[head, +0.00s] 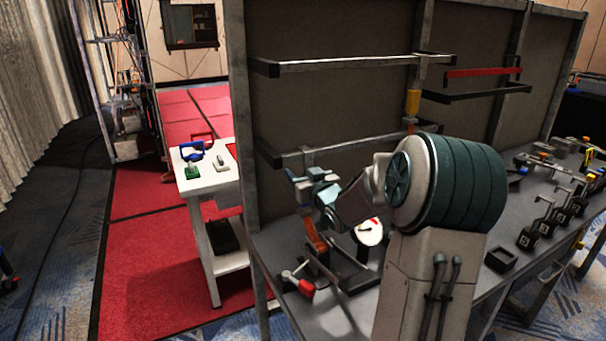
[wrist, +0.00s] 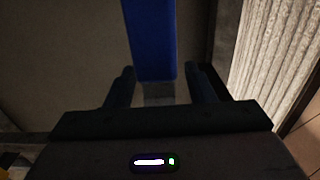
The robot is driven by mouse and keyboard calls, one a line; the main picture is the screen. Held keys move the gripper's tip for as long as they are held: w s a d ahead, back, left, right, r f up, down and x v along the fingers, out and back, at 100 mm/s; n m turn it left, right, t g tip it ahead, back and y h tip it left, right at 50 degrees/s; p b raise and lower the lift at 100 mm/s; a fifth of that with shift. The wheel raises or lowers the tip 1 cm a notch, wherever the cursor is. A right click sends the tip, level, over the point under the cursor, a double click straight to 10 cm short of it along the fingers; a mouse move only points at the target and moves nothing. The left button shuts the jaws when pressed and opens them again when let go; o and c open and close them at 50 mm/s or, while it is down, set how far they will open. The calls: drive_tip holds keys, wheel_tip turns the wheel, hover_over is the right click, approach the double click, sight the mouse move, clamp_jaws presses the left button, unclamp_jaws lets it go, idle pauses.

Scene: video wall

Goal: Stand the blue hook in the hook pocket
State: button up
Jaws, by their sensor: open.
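A flat blue bar (wrist: 150,40), which looks like part of the blue hook, runs down from the top of the wrist view. Its lower end lies between the two dark fingers of my gripper (wrist: 160,78). The fingers are apart, with a gap on both sides of the bar, and I see no clear contact. In the head view my gripper (head: 308,188) is in front of the panel, left of my arm, and the hook cannot be made out there. A small black open-topped box (head: 502,259) on the grey bench may be the hook pocket; I cannot tell.
The panel has metal rails (head: 350,62) and a red bar (head: 482,72). Several black-based items (head: 530,235) stand at the bench's right. A red-tipped tool (head: 305,288) and a white dial (head: 369,232) are near my arm.

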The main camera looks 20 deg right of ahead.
drive_tip(key=c, duration=1)
drive_tip(key=o, duration=0.4)
drive_tip(key=c, duration=0.4)
drive_tip(key=shift+r, duration=0.2)
drive_tip(key=shift+r+p, duration=1.15)
drive_tip(key=shift+r, duration=0.3)
drive_tip(key=s, duration=0.7)
drive_tip(key=shift+s+d+p, duration=0.2)
drive_tip(key=shift+s+p, duration=0.1)
drive_tip(key=shift+p, duration=0.05)
